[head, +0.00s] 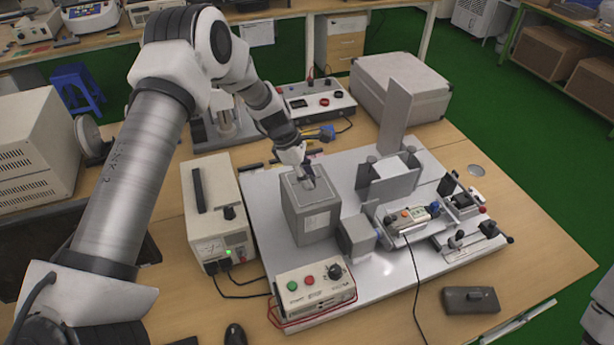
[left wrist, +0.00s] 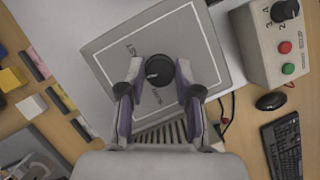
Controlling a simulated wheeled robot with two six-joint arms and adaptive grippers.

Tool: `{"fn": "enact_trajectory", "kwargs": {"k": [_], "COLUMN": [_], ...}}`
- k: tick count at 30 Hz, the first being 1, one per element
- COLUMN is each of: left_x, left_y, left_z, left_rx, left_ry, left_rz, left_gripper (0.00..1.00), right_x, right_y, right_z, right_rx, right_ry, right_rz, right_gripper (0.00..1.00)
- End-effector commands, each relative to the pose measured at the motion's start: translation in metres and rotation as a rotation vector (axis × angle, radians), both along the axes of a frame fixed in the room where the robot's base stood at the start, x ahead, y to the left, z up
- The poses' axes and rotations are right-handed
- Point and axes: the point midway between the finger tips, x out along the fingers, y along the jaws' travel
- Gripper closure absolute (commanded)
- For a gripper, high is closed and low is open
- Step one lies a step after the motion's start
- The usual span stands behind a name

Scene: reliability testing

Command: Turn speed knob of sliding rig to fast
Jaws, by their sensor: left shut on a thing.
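The sliding rig's grey motor box (head: 311,222) stands on the light base plate, with its knob face on top. In the left wrist view, the round black speed knob (left wrist: 159,71) sits on the grey panel (left wrist: 205,62), between small printed labels that are hard to read. A pale mark shows on the knob's left side; its exact setting is unclear. My left gripper (head: 307,180) reaches down onto the box top. In the left wrist view its two fingers (left wrist: 159,68) are shut on the knob from both sides. In the head view the gripper mostly hides the knob. My right gripper is not in view.
A control box (head: 315,288) with green and red buttons and a black dial stands in front. A cream power supply (head: 216,212) is left of the base plate (head: 385,278). The rig's upright plate (head: 395,118) and carriage parts stand to the right. A dark case (head: 470,300) lies front right.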

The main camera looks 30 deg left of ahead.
Motion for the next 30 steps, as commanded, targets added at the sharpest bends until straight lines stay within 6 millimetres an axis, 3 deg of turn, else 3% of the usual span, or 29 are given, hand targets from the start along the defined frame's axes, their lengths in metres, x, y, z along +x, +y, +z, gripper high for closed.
{"fn": "enact_trajectory", "kwargs": {"k": [18, 30], "left_x": [-0.001, -0.001], "left_y": [-0.001, -0.002], "left_z": [-0.008, -0.007], "left_rx": [-0.001, -0.004], "left_ry": [0.012, 0.014], "left_rz": [-0.567, -0.789], "left_gripper": [1.00, 1.00], "right_x": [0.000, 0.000], "right_y": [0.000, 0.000], "right_z": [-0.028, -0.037], "right_rx": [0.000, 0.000], "right_ry": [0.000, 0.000], "right_rz": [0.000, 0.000], "right_gripper": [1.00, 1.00]}}
